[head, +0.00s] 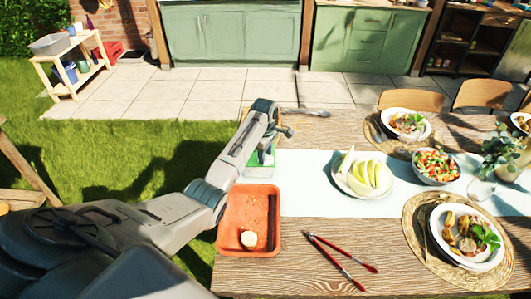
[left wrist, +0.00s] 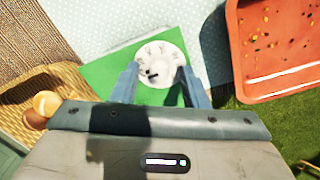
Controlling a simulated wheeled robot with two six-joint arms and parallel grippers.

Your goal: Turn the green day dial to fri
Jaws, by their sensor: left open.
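The green day dial shows in the left wrist view as a white round face (left wrist: 150,57) with dark marks and a dark pointer, on a flat green base (left wrist: 105,72). The day lettering is too small to read. In the head view only part of the green base (head: 262,158) shows, at the table's left edge, with my arm hiding the rest. My left gripper (left wrist: 158,72) is open, its two blue-grey fingers on either side of the white face. I cannot tell whether they touch it. It also shows in the head view (head: 276,130). My right gripper is out of view.
An orange tray (head: 232,221) sits just in front of the dial, holding a pale round piece. A plate of melon slices (head: 340,184) and set plates stand further right. A pale runner (head: 300,200) crosses the table.

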